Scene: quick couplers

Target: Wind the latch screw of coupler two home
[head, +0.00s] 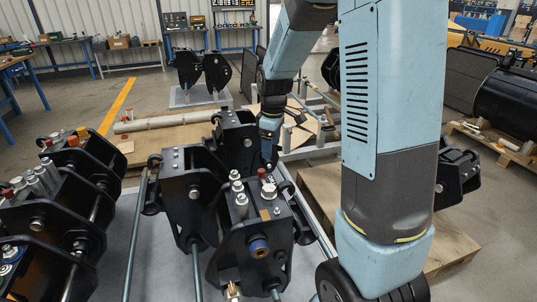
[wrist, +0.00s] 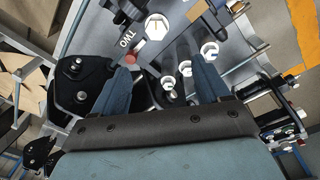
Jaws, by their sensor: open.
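In the wrist view a dark plate carries the label TWO (wrist: 127,38). Beside the label stands a pale hex-headed screw (wrist: 157,27), which looks like the latch screw. My gripper (wrist: 161,67) is open, its two blue-grey fingers apart and not closed on anything. The hex head lies beyond the fingertips, toward the top of the picture. In the head view my gripper (head: 268,158) points down just behind the black front coupler (head: 252,232), which has a red cap and pale fittings on top. Its label is not legible there. How far the screw is wound in cannot be told.
A red cap (wrist: 130,60) and pale round-topped fittings (wrist: 185,69) stand close around the fingers. More black couplers stand at the left (head: 85,165) and behind (head: 236,132) in the head view. Long rods (head: 137,235) run between them. Open floor lies farther back.

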